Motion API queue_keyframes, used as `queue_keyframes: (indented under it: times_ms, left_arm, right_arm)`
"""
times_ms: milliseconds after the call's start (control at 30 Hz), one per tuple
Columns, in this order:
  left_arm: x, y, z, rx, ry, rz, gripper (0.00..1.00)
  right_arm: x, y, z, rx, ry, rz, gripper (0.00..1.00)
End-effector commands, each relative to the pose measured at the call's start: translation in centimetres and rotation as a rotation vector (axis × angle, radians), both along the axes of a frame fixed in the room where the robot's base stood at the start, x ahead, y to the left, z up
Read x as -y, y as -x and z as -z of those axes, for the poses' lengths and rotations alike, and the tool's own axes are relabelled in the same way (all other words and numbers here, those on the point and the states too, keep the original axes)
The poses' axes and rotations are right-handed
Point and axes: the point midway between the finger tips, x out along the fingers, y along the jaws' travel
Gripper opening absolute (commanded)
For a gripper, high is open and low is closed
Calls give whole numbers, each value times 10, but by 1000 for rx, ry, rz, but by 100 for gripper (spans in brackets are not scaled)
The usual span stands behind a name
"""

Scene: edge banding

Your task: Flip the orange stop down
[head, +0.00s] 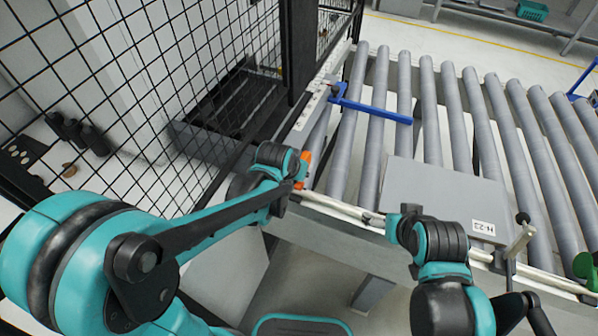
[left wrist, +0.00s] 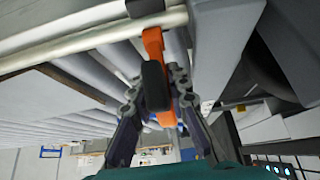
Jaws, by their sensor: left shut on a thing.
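The orange stop (head: 304,166) is at the near left end of the roller conveyor, by the fence, partly hidden by my left arm. In the left wrist view the orange stop (left wrist: 153,48) hangs from the pale rail, with a black part in front of it. My left gripper (left wrist: 160,100) is shut on the stop, one finger on each side. In the head view my left gripper (head: 298,178) shows only in part. My right arm is at the conveyor's front rail; its gripper (head: 398,218) is mostly hidden and its fingers cannot be made out.
A grey panel labelled H-22 (head: 440,196) lies on the rollers in front of my right arm. A blue bar (head: 372,110) reaches over the rollers farther back. Black mesh fencing (head: 150,80) stands on the left. A post with a clamp (head: 520,240) stands at the front rail, right.

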Motion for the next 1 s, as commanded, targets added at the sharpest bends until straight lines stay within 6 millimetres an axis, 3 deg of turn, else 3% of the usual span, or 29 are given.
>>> queue_keyframes:
  times_ms: [167,200,267,667,1000]
  left_arm:
    - [0,2,2,-4,0,1,0]
    - [0,2,2,-4,0,1,19]
    - [0,2,2,-3,1,1,34]
    - [-1,3,-3,0,1,1,34]
    - [-10,31,-49,-1,0,1,34]
  right_arm:
    - [0,0,1,0,0,0,86]
    - [0,0,1,0,0,0,86]
    - [0,0,1,0,0,0,86]
    - [0,0,0,0,0,0,86]
    - [0,0,0,0,0,0,86]
